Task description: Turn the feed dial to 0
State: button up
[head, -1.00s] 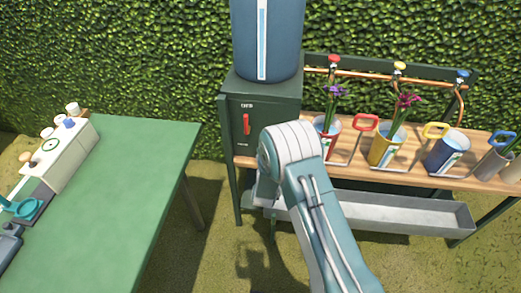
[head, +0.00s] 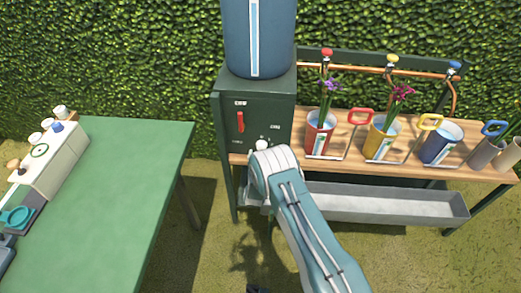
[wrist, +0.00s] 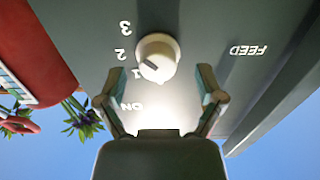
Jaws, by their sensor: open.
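The feed dial (wrist: 157,57) is a round cream knob on a dark green panel, seen upside down in the wrist view. Numbers 1, 2 and 3 stand beside it, and a dark line on the knob points roughly towards the 1. No 0 can be made out. The dial (head: 262,145) also shows in the head view, just above my arm. My gripper (wrist: 160,98) is open and empty, its fingers spread to either side below the dial in the wrist view, apart from it. In the head view my arm hides the fingers.
A red lever (head: 240,121) sits on the same cabinet (head: 227,100), above left of the dial, under a blue tank (head: 258,40). Flower buckets stand on the wooden shelf (head: 350,150) to the right. A metal trough (head: 385,205) hangs below. A green table (head: 120,190) stands left.

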jog(key=shift+w+d, duration=0.2)
jog(key=shift+w, duration=0.9)
jog(key=shift+a, duration=0.1)
jog(key=c, duration=1.1)
jog(key=shift+c, duration=0.2)
